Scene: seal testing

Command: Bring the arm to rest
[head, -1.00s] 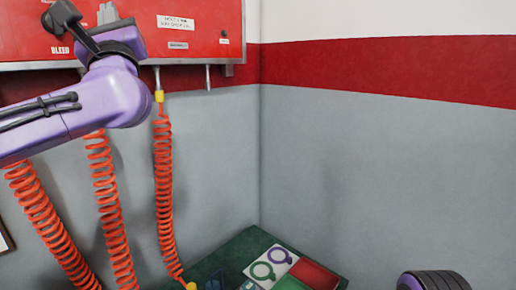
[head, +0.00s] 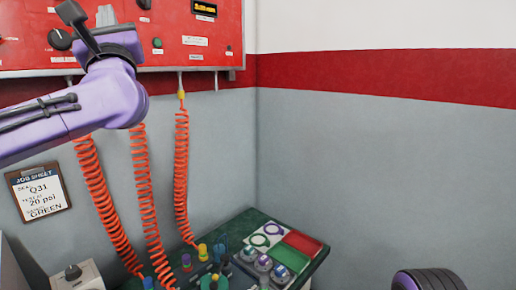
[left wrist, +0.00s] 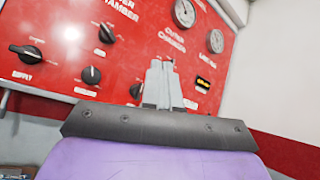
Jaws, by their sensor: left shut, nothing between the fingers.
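My left arm (head: 75,115) is purple and reaches in from the left in the head view, in front of the red control panel (head: 190,20). My left gripper (left wrist: 158,72) shows in the left wrist view as grey fingers held together, with nothing between them. Behind it is the same red panel with black knobs and round gauges (left wrist: 184,12). I cannot tell whether the fingers touch the panel. Only a dark ribbed part of my right arm (head: 430,281) shows at the bottom right of the head view. My right gripper is out of view.
Orange coiled hoses (head: 181,160) hang under the panel. A dark green bench (head: 240,222) below holds several fittings and a coloured tray (head: 302,242). A job sheet (head: 38,192) hangs on the grey wall, above a box with a knob (head: 75,275). The right side is bare wall.

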